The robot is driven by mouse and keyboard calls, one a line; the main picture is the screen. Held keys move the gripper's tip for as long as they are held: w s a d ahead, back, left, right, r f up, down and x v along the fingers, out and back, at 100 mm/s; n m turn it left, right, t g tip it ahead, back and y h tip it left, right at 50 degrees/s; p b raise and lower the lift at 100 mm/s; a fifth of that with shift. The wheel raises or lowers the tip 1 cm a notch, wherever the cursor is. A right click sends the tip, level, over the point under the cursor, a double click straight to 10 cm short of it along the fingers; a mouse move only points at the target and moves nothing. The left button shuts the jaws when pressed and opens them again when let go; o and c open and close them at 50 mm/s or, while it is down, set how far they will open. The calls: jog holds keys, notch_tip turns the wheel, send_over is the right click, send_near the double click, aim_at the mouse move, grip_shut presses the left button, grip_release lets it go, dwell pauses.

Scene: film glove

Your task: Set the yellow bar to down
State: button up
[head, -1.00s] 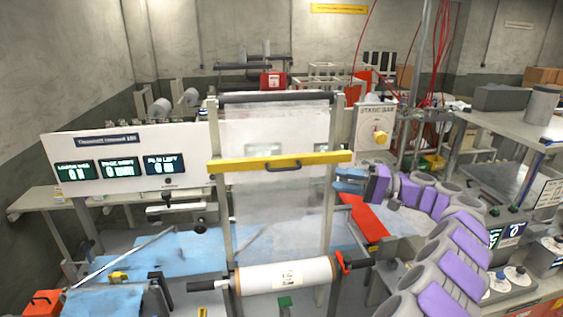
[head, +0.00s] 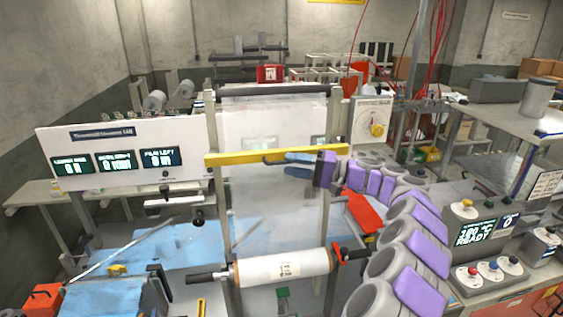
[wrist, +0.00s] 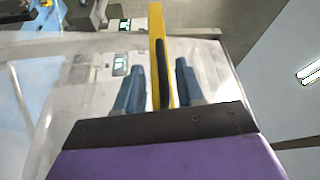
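The yellow bar (head: 236,157) lies across the upper part of the clear film frame, roughly level, with a dark handle (head: 274,160) near its middle. My gripper (head: 285,164) has come in from the right, with its blue fingers at the handle. In the wrist view the yellow bar (wrist: 156,30) runs between the two blue fingers, and the dark handle (wrist: 163,75) sits between them. The fingers of my gripper (wrist: 160,82) are apart, with a gap on each side of the handle.
A film roll (head: 284,268) with black end handles is mounted low on the frame. A white display panel (head: 125,157) stands to the left. A box with a yellow knob (head: 377,130) is at the upper right. A control console (head: 490,240) showing READY stands at the right.

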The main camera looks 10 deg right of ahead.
aim_at(282, 162)
jog(key=shift+x, duration=1.95)
jog(key=shift+c, duration=0.2)
grip_shut()
